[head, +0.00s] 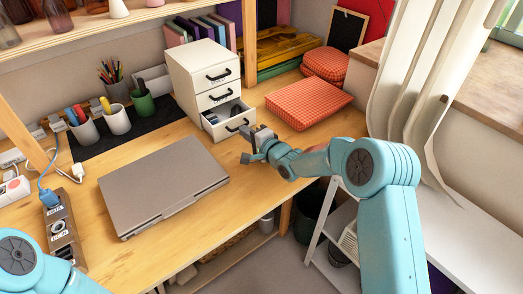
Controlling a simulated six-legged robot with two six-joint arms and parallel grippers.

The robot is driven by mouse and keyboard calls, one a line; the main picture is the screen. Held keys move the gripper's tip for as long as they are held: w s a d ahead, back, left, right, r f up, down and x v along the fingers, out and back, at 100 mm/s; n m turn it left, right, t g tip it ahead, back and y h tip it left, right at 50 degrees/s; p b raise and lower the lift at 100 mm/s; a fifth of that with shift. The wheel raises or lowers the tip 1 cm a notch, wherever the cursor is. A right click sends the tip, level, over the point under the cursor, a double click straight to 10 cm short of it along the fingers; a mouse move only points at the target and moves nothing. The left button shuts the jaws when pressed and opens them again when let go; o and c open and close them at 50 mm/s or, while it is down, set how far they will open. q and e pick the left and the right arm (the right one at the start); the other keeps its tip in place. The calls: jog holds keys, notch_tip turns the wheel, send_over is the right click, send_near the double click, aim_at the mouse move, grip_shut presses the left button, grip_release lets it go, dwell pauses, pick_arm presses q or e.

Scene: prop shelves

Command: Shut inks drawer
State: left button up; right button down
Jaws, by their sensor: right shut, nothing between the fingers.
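A small white drawer unit (187,75) stands on the wooden desk. Its top drawer (215,75) and middle drawer (217,96) sit flush. Its bottom drawer (228,123) stands pulled out, with dark and bluish items showing inside and a black handle on its front. The drawer labels are too small to read. My right gripper (252,146) is shut and empty, just in front and to the right of the bottom drawer's front. I cannot tell whether it touches the drawer. My left arm shows at the lower left corner; its gripper is out of view.
A closed grey laptop (163,184) lies in front of the drawer unit. A red checked cloth item (307,101) lies to its right. Several pen cups (116,120) stand on a dark mat at left. Bare desk (250,195) lies right of the laptop.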

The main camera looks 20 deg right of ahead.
aim_at(235, 121)
jog(key=x, duration=0.5)
jog(key=r+x, duration=0.1)
jog(key=x, duration=0.2)
jog(key=shift+w, duration=0.3)
jog(key=shift+w+r, duration=0.1)
jog(key=shift+r, duration=0.1)
jog(key=shift+a, duration=0.1)
